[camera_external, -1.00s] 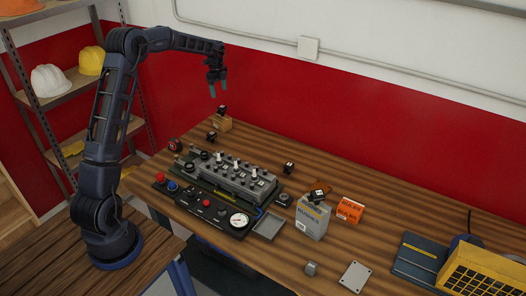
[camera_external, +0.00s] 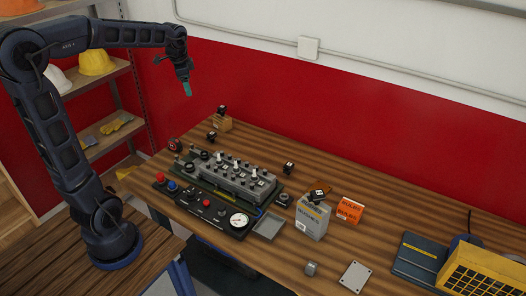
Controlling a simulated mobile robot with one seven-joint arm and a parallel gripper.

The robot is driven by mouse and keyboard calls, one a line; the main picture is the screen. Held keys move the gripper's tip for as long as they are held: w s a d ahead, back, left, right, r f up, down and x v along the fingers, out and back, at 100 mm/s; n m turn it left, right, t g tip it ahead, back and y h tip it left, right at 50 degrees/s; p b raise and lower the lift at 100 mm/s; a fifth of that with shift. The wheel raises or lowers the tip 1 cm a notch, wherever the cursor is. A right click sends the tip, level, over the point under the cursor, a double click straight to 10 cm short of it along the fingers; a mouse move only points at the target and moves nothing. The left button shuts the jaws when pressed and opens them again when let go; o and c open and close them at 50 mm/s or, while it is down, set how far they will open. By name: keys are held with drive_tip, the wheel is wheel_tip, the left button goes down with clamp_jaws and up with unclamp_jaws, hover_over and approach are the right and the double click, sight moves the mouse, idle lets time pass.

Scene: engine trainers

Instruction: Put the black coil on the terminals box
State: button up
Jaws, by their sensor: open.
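Several small black parts that look like coils are on the bench. One (camera_external: 222,110) sits on a small tan box (camera_external: 223,123) at the back left. Another (camera_external: 212,136) stands on the wood just in front of it, and a third (camera_external: 288,168) stands right of the engine trainer. Which box is the terminals box is not clear; a grey labelled box (camera_external: 313,220) and an orange box (camera_external: 350,210) stand right of centre, their print too small to read surely. My gripper (camera_external: 187,88) is open and empty, in the air above and left of the tan box, fingers pointing down.
The engine trainer (camera_external: 238,180) with knobs and a gauge fills the bench's left middle. A shallow tray (camera_external: 269,227), metal plate (camera_external: 355,277) and yellow unit (camera_external: 485,275) are further right. The back strip is mostly clear.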

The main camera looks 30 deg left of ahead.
drive_tip(key=s+d+f+n+t, duration=0.1)
drive_tip(key=s+n, duration=0.3)
drive_tip(key=s, duration=0.9)
drive_tip(key=s+d+f+n+t, duration=0.1)
drive_tip(key=s+f+n, duration=0.3)
drive_tip(key=s, duration=1)
drive_tip(key=shift+d+h, duration=0.4)
drive_tip(key=shift+d, duration=0.2)
